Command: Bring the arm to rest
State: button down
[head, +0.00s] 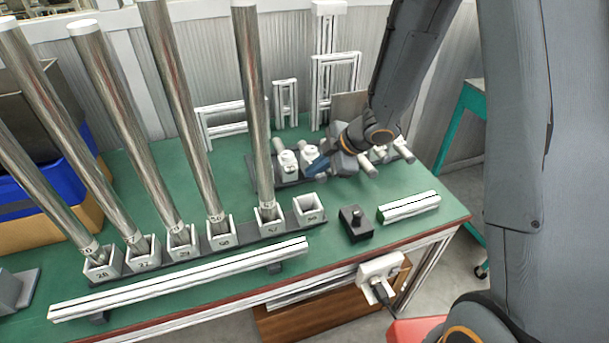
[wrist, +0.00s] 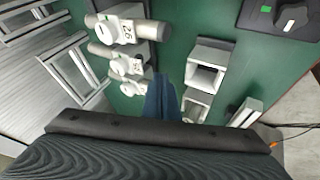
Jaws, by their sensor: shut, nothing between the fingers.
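My arm (head: 408,60) comes down from the top right of the head view. My gripper (head: 313,168) is above the back right part of the green table, beside the row of small white fittings (head: 289,160). Its blue fingers are together with nothing between them. In the wrist view the shut fingers (wrist: 160,100) point between the numbered white fittings (wrist: 126,66) and the white square sockets (wrist: 208,67). Part of the fittings is hidden behind my gripper and wrist in the head view.
Several tall metal tubes (head: 255,110) stand tilted in numbered white sockets to the left. One socket (head: 308,208) is empty. A black knob box (head: 355,223) and a short white profile (head: 408,206) lie at the right. Aluminium frames (head: 335,90) stand at the back.

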jog(key=s+d+r+m+t+h, duration=0.1)
jog(key=s+d+r+m+h, duration=0.15)
jog(key=d+r+m, duration=0.35)
jog(key=s+d+r+m+h, duration=0.2)
jog(key=d+m+h, duration=0.1)
jog(key=d+m, duration=0.3)
jog(key=s+r+m+g, duration=0.1)
jog(key=s+m+g, duration=0.3)
jog(key=s+m, duration=0.4)
jog(key=s, duration=0.7)
jog(key=shift+s+d, duration=0.25)
jog(key=shift+d, duration=0.15)
jog(key=shift+r+h, duration=0.1)
jog(key=shift+h, duration=0.15)
dwell(0.4)
